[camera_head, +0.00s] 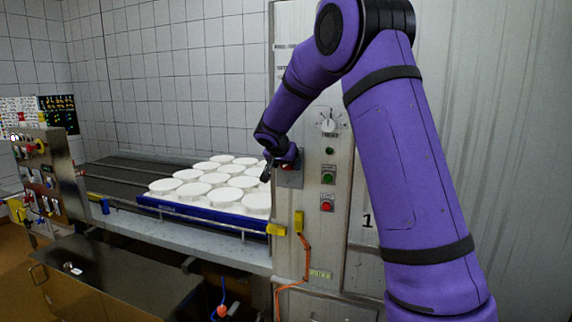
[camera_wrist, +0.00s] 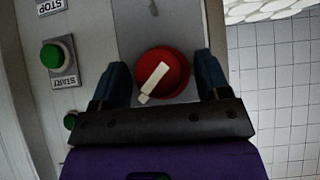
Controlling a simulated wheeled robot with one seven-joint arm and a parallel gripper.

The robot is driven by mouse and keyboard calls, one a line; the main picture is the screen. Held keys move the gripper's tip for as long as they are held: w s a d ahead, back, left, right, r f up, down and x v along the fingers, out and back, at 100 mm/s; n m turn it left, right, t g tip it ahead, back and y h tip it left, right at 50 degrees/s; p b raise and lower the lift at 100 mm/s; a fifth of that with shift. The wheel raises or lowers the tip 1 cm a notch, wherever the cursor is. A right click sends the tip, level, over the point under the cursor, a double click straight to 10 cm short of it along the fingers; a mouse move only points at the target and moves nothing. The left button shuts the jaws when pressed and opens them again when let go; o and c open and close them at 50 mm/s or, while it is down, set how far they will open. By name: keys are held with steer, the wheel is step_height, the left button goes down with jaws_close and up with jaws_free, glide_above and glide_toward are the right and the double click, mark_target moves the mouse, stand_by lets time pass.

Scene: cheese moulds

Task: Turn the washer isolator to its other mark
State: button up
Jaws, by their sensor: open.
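The washer isolator is a red round knob with a pale bar handle on a grey plate. In the wrist view the isolator (camera_wrist: 163,74) sits between the two fingers of my gripper (camera_wrist: 160,80), with a gap on each side. Its pale bar lies slanted across the red disc. A small dark mark shows on the plate beyond it. In the head view my gripper (camera_head: 270,168) is at the front of the cabinet panel, and the isolator (camera_head: 291,160) is partly hidden behind it. My gripper is open and holds nothing.
A green START button (camera_wrist: 51,56) is beside the isolator plate. In the head view, a white dial (camera_head: 327,121), a green button (camera_head: 328,174) and a red button (camera_head: 327,202) share the panel. A blue tray (camera_head: 190,211) of white moulds stands left, close to my gripper.

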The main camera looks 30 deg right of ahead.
steer(key=c, duration=0.6)
steer(key=n+g+h, duration=0.2)
steer(key=shift+w+a+g+h, duration=0.2)
steer(key=shift+g+h, duration=0.1)
steer(key=shift+g, duration=0.1)
steer(key=n+g+h, duration=0.2)
steer(key=shift+f+h, duration=0.15)
steer(key=shift+h, duration=0.15)
steer(key=n+g+h, duration=0.2)
steer(key=h, duration=0.1)
steer(key=shift+a+f+n, duration=0.1)
steer(key=shift+n, duration=0.3)
steer(key=shift+n+g+h, duration=0.5)
steer(key=shift+n+h, duration=0.6)
steer(key=shift+h, duration=0.2)
